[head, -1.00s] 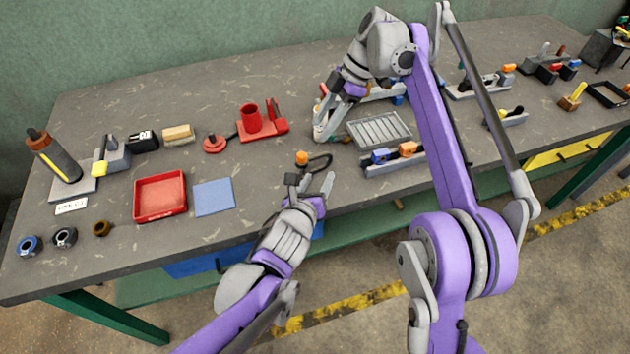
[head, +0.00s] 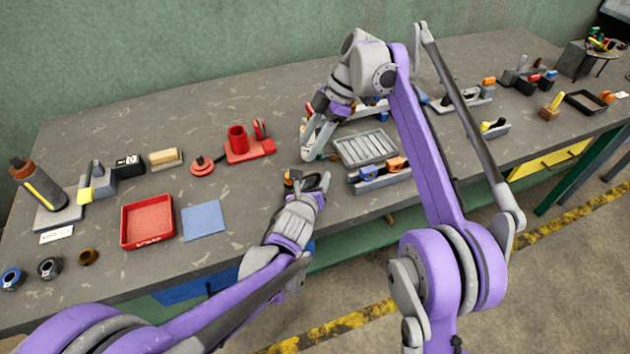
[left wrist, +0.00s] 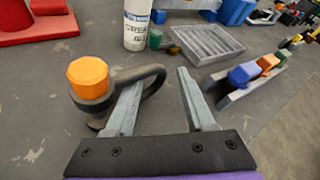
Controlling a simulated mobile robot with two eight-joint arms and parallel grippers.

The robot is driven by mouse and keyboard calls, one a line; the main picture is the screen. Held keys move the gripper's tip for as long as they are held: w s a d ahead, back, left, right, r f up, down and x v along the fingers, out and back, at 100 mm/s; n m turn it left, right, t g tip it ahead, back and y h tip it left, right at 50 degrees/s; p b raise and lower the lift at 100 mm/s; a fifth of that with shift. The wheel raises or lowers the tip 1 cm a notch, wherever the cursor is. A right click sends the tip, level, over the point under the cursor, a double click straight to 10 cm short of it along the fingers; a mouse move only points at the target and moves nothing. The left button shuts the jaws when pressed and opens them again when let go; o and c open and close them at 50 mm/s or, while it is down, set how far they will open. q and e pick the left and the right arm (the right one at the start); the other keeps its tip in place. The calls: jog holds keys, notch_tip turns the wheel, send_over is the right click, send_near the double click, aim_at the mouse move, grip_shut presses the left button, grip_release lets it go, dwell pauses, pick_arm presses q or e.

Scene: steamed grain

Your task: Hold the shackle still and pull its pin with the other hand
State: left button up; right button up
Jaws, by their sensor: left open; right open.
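The shackle is a dark bow (left wrist: 154,86) with an orange pin head (left wrist: 88,76) at its left end. In the head view the shackle (head: 289,180) is mostly hidden behind my left gripper. My left gripper (head: 312,182) is open low at the shackle. In the left wrist view its fingers (left wrist: 160,95) spread about the bow, the left one overlapping the ring; contact cannot be told. My right gripper (head: 314,148) is open and empty, pointing down beyond the shackle, left of a grey ribbed tray (head: 366,148).
A rack with blue and orange blocks (head: 380,175) stands right of the shackle. A red block with a cup (head: 250,152) is at the back left. A white labelled cylinder (left wrist: 137,24) stands behind the shackle. A red tray (head: 147,241) and blue mat (head: 203,220) lie left.

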pick_arm(q)
grip_shut()
dwell(1.3)
